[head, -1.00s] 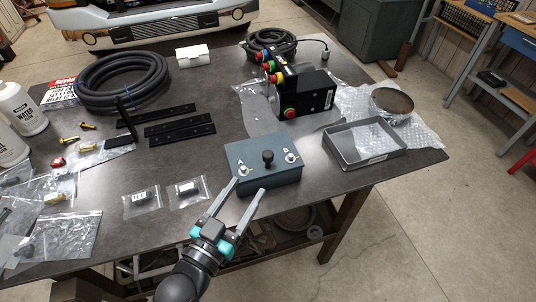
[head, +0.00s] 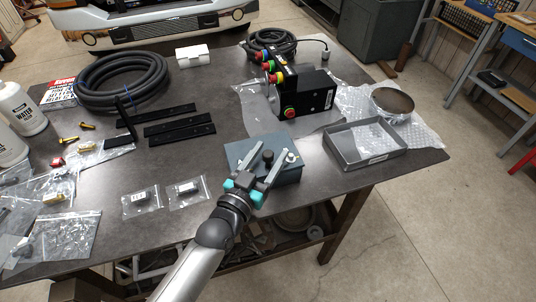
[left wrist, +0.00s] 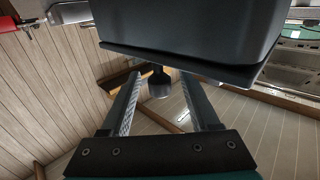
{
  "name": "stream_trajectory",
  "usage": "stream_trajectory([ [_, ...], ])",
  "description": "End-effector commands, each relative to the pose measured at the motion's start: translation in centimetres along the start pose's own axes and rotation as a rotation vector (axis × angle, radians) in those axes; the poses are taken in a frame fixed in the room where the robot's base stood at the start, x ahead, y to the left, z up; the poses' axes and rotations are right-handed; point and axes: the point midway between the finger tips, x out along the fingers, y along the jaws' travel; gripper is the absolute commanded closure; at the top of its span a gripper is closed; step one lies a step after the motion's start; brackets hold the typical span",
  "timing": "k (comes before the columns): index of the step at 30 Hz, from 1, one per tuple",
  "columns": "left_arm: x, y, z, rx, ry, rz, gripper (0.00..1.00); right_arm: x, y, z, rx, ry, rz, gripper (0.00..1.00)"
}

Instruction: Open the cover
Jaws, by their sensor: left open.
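A blue-grey box with a flat cover (head: 288,177) sits near the front edge of the table. A black knob (head: 267,158) stands up from the cover. A light round fitting (head: 290,157) shows right of the knob; the one on the left is hidden behind my gripper. My left gripper (head: 271,150) is open above the cover, with one finger on each side of the knob. In the left wrist view the knob (left wrist: 159,84) hangs between the two spread fingers, with a gap on both sides. My right gripper is not in view.
A grey metal tray (head: 362,147) stands right of the box. A black control unit with coloured buttons (head: 305,93) is behind it. Small bagged parts (head: 187,189) lie to the left, and black bars (head: 180,131) lie further back.

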Motion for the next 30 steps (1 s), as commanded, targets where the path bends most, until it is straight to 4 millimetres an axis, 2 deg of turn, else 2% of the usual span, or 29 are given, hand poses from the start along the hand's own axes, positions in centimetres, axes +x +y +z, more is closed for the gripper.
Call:
stream_trajectory([
  [3,-0.01,0.01,-0.01,0.0,0.0,0.0,0.38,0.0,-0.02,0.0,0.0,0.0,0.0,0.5],
  [20,-0.04,-0.01,0.0,0.0,0.0,0.0,1.0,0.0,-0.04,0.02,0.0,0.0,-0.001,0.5],
  [30,-0.04,-0.02,0.01,0.0,0.0,0.0,1.0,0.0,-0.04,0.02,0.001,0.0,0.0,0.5],
])
